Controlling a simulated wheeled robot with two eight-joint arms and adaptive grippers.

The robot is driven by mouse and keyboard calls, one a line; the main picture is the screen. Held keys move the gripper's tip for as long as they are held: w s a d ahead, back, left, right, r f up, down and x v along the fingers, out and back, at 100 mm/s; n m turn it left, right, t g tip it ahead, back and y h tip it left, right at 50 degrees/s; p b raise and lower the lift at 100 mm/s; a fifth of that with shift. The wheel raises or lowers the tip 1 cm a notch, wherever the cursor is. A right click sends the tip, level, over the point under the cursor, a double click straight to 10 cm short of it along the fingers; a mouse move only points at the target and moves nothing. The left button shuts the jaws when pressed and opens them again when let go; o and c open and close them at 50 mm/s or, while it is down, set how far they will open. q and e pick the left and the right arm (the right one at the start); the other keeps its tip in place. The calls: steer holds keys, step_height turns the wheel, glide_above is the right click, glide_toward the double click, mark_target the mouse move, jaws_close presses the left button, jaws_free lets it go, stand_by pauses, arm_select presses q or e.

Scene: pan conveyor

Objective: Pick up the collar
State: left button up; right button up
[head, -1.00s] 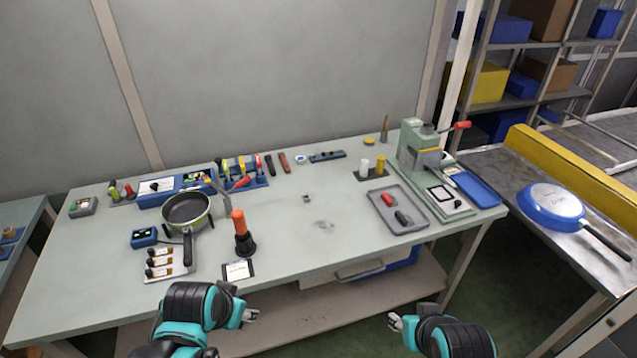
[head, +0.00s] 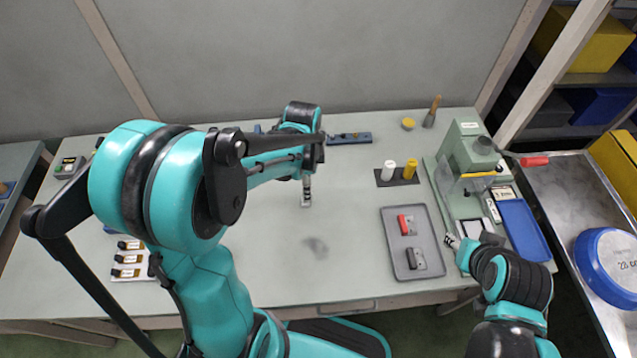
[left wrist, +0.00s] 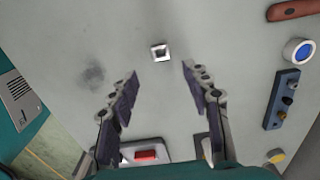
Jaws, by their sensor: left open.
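The collar, which I take to be the small square metal ring (left wrist: 159,52), lies flat on the grey-green table in the left wrist view. My left gripper (left wrist: 158,82) is open and empty, its two fingers spread apart with the ring between and beyond their tips. In the head view my left gripper (head: 307,188) points down over the middle of the table, and my left arm covers much of the left side. The ring is hard to tell from the fingertips there. My right gripper (head: 452,241) is beside the press at the right; its fingers are too small to read.
A grey tray (head: 427,268) with a red block (head: 406,224) and a dark block (head: 416,259) stands right of the middle. Behind it are a white cylinder (head: 389,170) and a yellow cylinder (head: 410,168). The green press (head: 465,160) stands at the right. Table around the ring is clear.

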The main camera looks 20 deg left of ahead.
arm_select(q)
steer(key=f, duration=0.1)
steer(key=f+b, duration=0.1)
steer(key=shift+s+a+f, duration=0.1)
steer(key=shift+s+f, duration=0.15)
steer(key=shift+f, duration=0.1)
steer(key=f, duration=0.1)
steer(key=f+b, duration=0.1)
steer(key=f, duration=0.1)
steer(key=f+b, duration=0.1)
steer(key=shift+w+a+f, duration=0.2)
steer(key=shift+w+f, duration=0.05)
steer(key=shift+f, duration=0.15)
steer(key=shift+r, duration=0.1)
steer(key=shift+c, duration=0.3)
steer(key=c, duration=0.9)
